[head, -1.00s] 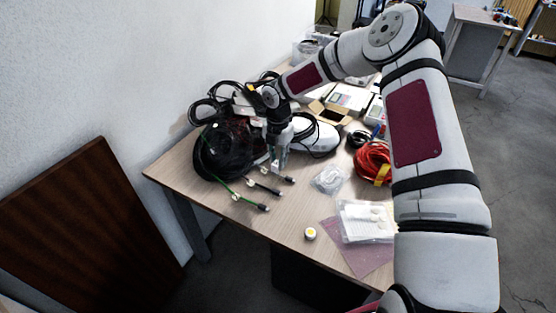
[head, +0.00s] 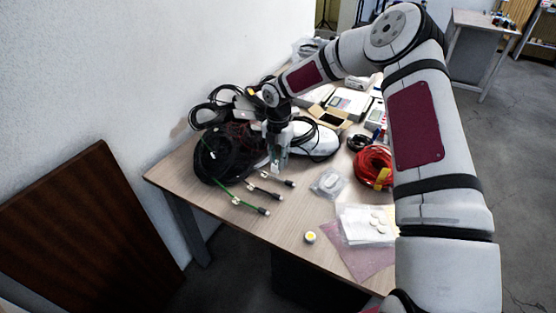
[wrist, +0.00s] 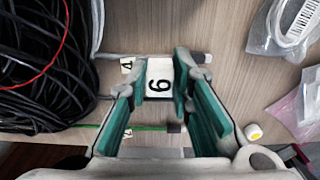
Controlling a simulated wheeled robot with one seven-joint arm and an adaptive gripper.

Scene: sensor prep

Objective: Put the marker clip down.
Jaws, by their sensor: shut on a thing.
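The marker clip (wrist: 158,88) is a white piece with a black digit that reads as 6 or 9. It sits between the teal fingers of my gripper (wrist: 160,72), which is shut on it. In the head view my gripper (head: 276,167) is low over the table, beside the black cable coil, and the clip cannot be made out there. Whether the clip touches the table or a cable is unclear. Smaller white tags lie left of my fingers, one marked 4 (wrist: 127,65) and one on the green cable (wrist: 127,133).
Black cable coils (head: 222,160) lie left of my gripper on the table (head: 235,222). Cable ends (head: 264,190) stretch out in front. A clear bag (head: 329,183), a red cable coil (head: 373,163) and a yellow-topped cap (head: 310,237) are to the right. Bare tabletop lies between them.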

